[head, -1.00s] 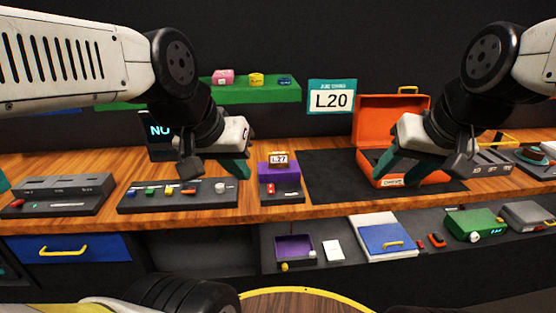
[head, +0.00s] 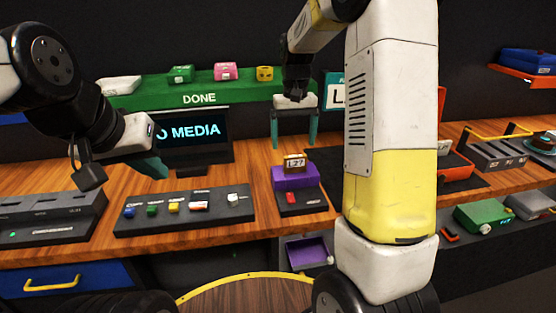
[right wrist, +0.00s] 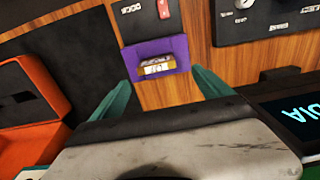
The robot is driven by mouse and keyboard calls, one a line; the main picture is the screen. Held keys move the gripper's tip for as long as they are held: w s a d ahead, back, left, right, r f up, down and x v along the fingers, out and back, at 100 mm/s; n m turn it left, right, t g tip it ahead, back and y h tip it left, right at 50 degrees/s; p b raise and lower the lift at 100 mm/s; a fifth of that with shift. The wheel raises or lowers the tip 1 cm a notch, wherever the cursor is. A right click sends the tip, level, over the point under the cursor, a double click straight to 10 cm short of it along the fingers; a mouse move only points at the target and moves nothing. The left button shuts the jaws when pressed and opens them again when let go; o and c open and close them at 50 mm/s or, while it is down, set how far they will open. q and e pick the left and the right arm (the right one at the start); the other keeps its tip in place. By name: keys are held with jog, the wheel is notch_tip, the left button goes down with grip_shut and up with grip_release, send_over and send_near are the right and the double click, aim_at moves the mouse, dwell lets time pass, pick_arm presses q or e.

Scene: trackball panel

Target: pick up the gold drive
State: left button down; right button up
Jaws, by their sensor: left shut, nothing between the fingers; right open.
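The gold drive (head: 295,163), a small block with a white label reading L27, sits on top of the purple stand (head: 292,180) on the wooden counter. My right gripper (head: 294,142) is open and empty, pointing down just above the drive. In the right wrist view the gold drive (right wrist: 156,65) lies in the purple stand (right wrist: 148,48), ahead of and between the two teal fingers (right wrist: 161,80), apart from them. My left gripper (head: 154,167) is shut and empty at the left, above the counter.
A black panel with several coloured buttons (head: 185,212) lies left of the stand. A screen (head: 192,138) and a green DONE shelf (head: 160,97) with blocks stand behind. The orange case (right wrist: 30,115) shows beside a dark mat. My right arm hides part of the counter.

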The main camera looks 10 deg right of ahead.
aim_at(295, 156)
jog(key=f, duration=0.6)
jog(key=shift+s+d+f, duration=0.2)
jog(key=shift+s+d, duration=0.05)
jog(key=shift+s, duration=0.1)
jog(key=shift+c, duration=0.2)
jog(key=shift+r, duration=0.1)
jog(key=c, duration=1.6)
